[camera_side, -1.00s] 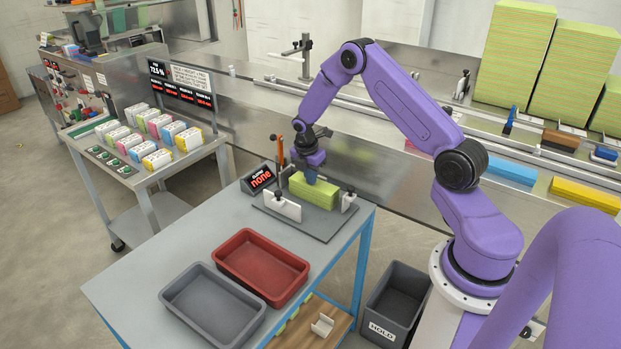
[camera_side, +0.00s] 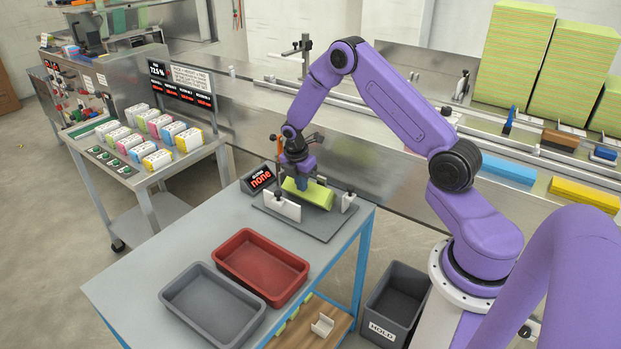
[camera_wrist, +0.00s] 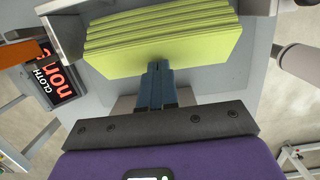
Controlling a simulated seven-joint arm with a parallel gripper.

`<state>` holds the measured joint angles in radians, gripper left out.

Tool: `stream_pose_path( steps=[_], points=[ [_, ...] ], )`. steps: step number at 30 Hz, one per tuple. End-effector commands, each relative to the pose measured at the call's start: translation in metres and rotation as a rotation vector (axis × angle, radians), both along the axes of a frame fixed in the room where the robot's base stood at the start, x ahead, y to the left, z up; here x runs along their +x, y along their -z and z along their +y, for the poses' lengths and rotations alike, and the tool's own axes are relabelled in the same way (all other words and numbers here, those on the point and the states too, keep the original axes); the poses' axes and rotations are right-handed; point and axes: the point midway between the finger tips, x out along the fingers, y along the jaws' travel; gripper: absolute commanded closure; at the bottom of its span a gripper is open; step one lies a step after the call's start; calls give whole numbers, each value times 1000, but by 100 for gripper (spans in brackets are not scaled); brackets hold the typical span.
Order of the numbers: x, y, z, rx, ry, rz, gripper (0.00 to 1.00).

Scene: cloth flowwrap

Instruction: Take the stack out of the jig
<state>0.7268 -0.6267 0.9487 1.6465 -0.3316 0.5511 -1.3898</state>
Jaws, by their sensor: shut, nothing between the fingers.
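The stack (camera_side: 317,194) is a lime-green block of folded cloths. It sits in the jig (camera_side: 328,231), a grey plate with white upright walls and dark knobs, and looks tilted between the walls. In the wrist view the closed fingertips (camera_wrist: 158,66) meet the edge of the stack (camera_wrist: 165,40), whose layers show as slanted folds. Whether the fingertips press on the stack or only overlap it in view, I cannot tell.
A red tray (camera_side: 262,262) and a grey tray (camera_side: 212,300) lie on the table in front. A dark hold bin (camera_side: 397,300) stands on the floor to the right. The table's left part is clear.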

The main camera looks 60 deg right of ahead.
Motion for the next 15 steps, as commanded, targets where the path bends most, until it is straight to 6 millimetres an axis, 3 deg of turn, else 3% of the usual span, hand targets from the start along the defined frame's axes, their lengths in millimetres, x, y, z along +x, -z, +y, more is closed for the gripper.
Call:
stream_pose_path(
  steps=[1, 3, 15],
  points=[
    [-4, 9, -3, 4, 1, 5, 100],
    [-4, 8, -4, 4, 2, 5, 100],
    [-2, -8, -4, 4, 2, 1, 100]
  ],
)
